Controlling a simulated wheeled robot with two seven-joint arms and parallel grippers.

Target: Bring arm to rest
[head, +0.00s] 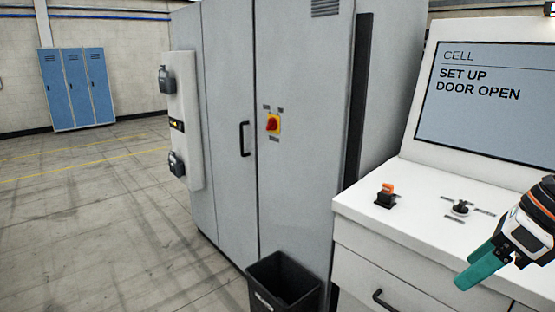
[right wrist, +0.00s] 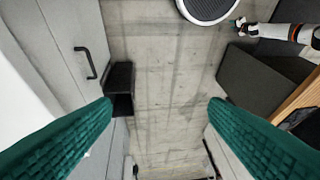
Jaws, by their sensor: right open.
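My right gripper (head: 474,276) is at the right edge of the head view, in front of the white control console (head: 440,225). Its teal fingers point down and left, clear of the console's knobs. In the right wrist view its two ribbed fingers (right wrist: 160,104) are wide apart with only floor between them. What looks like my left arm (right wrist: 290,32) shows at the top right of the right wrist view. Its gripper (right wrist: 240,23) is too small to judge. The left arm is not in the head view.
The console has an orange-topped switch (head: 387,194), a black knob (head: 460,208) and a screen (head: 490,98) reading "CELL, SET UP, DOOR OPEN". A grey cabinet (head: 225,120) stands to its left, with a black bin (head: 283,285) at its foot. The floor (head: 100,225) at left is clear.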

